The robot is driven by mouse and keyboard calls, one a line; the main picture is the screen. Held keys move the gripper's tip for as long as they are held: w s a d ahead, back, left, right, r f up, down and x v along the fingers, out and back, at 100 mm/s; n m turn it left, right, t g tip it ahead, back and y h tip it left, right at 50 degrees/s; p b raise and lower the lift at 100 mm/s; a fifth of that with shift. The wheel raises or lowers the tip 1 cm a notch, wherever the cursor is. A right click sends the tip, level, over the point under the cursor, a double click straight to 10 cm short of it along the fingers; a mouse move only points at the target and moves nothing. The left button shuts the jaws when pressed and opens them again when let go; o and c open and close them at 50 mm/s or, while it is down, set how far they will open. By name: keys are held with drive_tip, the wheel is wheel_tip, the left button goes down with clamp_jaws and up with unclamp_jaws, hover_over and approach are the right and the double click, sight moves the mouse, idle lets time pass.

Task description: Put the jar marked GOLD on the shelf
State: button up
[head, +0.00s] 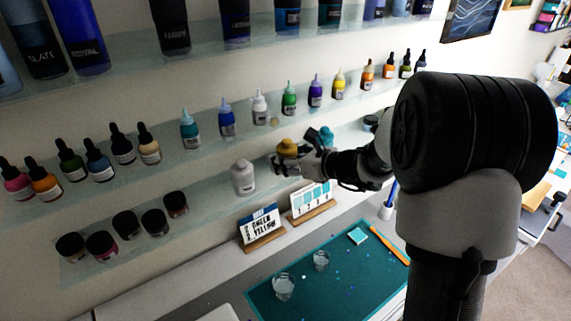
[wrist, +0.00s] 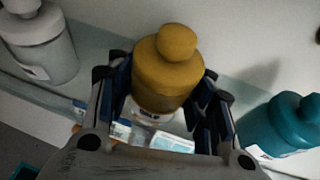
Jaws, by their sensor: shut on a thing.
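The jar with the gold knobbed lid (wrist: 168,70) is between the two fingers of my gripper (wrist: 160,105), which is shut on it. Its pale label shows low on its front, partly hidden and too small to read surely. In the head view the gold jar (head: 287,147) is at the lower glass shelf (head: 212,196), in line between a white jar and a teal jar. It looks roughly upright. I cannot tell whether its base touches the shelf.
The white jar (head: 243,177) stands to the left, the teal jar (wrist: 283,124) close to the right. Several dark-lidded jars stand further left on this shelf. Dropper bottles (head: 227,120) line the shelf above. Below are sign cards (head: 260,228) and a green mat (head: 340,277) with cups.

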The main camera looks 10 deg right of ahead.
drive_tip(key=shift+w+f, duration=0.2)
drive_tip(key=shift+f, duration=0.2)
drive_tip(key=shift+r, duration=0.15)
drive_tip(key=shift+f, duration=0.2)
drive_tip(key=o, duration=1.3)
